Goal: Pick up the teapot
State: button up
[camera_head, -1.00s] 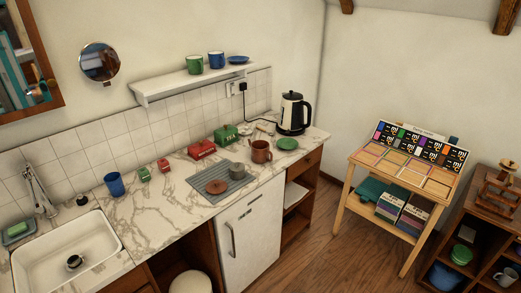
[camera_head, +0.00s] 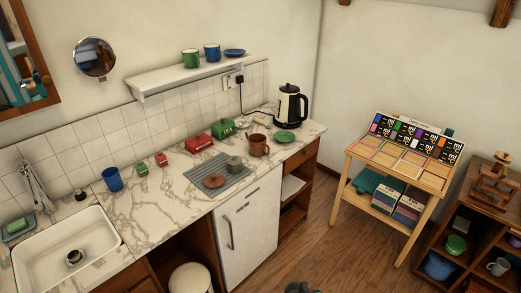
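A reddish-brown pot (camera_head: 259,145) with a handle stands upright on the marble counter, left of a green dish. It is the most teapot-like thing in view, but its spout is too small to make out. A round brown lid-like piece (camera_head: 213,181) lies on a grey ribbed mat (camera_head: 232,175) in front of it. A small grey pot (camera_head: 234,164) stands at the mat's back edge. My gripper cannot be made out in this view, and nothing is touching the brown pot.
A black-and-white electric kettle (camera_head: 290,106) stands behind the pot; a green dish (camera_head: 284,136) lies right of it. Red (camera_head: 198,143) and green (camera_head: 222,128) tins are left. An unclear dark shape (camera_head: 300,288) shows at the bottom edge. Wooden floor (camera_head: 335,245) is open before the counter.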

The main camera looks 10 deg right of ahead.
aim_at(257, 145)
jog(key=u, duration=1.75)
jog(key=k, duration=0.1)
jog(key=z, duration=3.2)
jog(key=i, duration=0.5)
jog(key=u, duration=3.85)
jog(key=i, duration=0.1)
jog(key=z, duration=2.1)
